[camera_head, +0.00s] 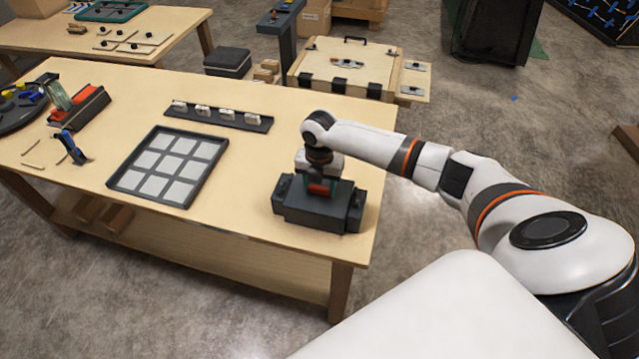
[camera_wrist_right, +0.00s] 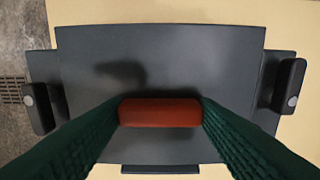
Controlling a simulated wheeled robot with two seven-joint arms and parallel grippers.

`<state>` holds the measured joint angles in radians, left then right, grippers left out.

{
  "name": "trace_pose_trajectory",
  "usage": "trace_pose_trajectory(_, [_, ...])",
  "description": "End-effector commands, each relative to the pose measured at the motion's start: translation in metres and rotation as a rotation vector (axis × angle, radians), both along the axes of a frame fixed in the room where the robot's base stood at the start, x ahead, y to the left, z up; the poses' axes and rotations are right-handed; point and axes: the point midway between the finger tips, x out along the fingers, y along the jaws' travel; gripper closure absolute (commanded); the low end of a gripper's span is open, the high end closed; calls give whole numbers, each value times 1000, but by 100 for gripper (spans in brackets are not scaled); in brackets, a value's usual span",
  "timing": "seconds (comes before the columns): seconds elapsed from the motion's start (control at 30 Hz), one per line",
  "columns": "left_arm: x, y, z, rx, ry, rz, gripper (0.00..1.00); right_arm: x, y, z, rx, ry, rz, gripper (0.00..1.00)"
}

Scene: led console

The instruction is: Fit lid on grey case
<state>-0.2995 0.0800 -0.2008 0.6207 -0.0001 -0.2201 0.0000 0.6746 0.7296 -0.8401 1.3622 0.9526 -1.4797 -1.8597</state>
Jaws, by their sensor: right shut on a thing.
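The grey case (camera_head: 350,222) stands near the right end of the wooden table. Its dark latches show at both sides in the right wrist view, one at left (camera_wrist_right: 38,106) and one at right (camera_wrist_right: 289,86). The lid (camera_wrist_right: 160,62) is a dark grey plate with a red handle (camera_wrist_right: 160,113); it covers the middle of the case. My right gripper (camera_head: 319,184) points down over the case, its green fingers shut on the red handle. I cannot tell whether the lid rests fully on the case or sits slightly above it. My left gripper is not in view.
A dark tray with pale squares (camera_head: 133,184) lies left of the case. A dark rack with several white pieces (camera_head: 257,126) is behind it. Tools and a red-and-black block (camera_head: 88,105) are at the far left. The table's front and right edges are close to the case.

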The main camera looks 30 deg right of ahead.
Motion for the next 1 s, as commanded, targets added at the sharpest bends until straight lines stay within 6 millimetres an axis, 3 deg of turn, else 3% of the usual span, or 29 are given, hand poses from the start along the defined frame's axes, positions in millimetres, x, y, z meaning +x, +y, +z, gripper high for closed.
trace_pose_trajectory(0.07, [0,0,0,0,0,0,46,0,0,0,1,-1,0,72])
trace_pose_trajectory(0.1, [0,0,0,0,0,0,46,0,0,0,1,-1,0,39])
trace_pose_trajectory(0.23, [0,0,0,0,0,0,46,0,0,0,1,-1,0,21])
trace_pose_trajectory(0.63, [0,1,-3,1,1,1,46,1,0,10,2,-4,0,21])
trace_pose_trajectory(1.0, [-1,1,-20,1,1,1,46,1,0,83,1,-6,0,21])
